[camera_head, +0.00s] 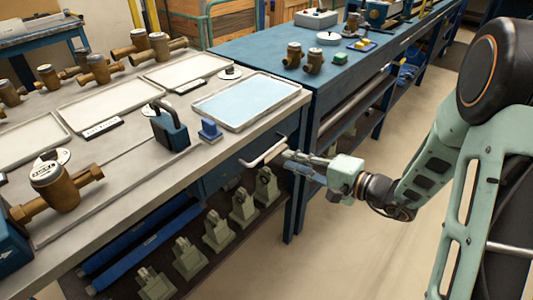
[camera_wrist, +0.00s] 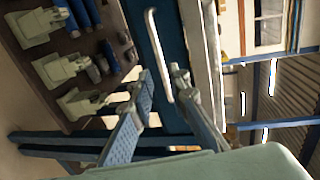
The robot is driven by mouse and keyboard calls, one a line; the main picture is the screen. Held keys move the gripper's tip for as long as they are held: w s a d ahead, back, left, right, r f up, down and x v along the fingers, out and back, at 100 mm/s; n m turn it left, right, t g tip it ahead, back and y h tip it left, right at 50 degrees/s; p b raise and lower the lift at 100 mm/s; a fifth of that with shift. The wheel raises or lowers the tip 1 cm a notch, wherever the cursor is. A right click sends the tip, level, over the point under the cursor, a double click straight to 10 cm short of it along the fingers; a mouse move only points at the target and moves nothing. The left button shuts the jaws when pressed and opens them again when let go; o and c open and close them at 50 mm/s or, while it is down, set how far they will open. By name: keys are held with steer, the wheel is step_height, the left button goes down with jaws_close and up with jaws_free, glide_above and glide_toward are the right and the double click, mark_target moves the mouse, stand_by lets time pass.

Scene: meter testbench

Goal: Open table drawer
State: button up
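The table drawer (camera_head: 222,174) has a blue front under the near edge of the grey tabletop and looks shut. Its pale bar handle (camera_head: 264,154) sticks out from the front. In the wrist view the handle (camera_wrist: 157,50) runs from the top down toward the space between my fingertips. My gripper (camera_head: 286,158) is at the handle's right end in the head view. Its two fingers (camera_wrist: 160,74) stand apart, one on each side of the handle's near end. I cannot tell whether either finger touches the handle.
The grey tabletop (camera_head: 115,187) holds trays, brass meters and a blue clamp-like tool (camera_head: 169,128). A shelf below carries several pale green fixtures (camera_head: 217,232) and blue tubes. A blue bench (camera_head: 262,52) stands behind. The floor (camera_head: 345,235) at front right is clear.

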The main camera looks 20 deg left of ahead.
mark_target(269, 153)
steer(key=x, duration=0.9)
steer(key=shift+r, duration=0.1)
steer(key=shift+c, duration=0.5)
jaws_close()
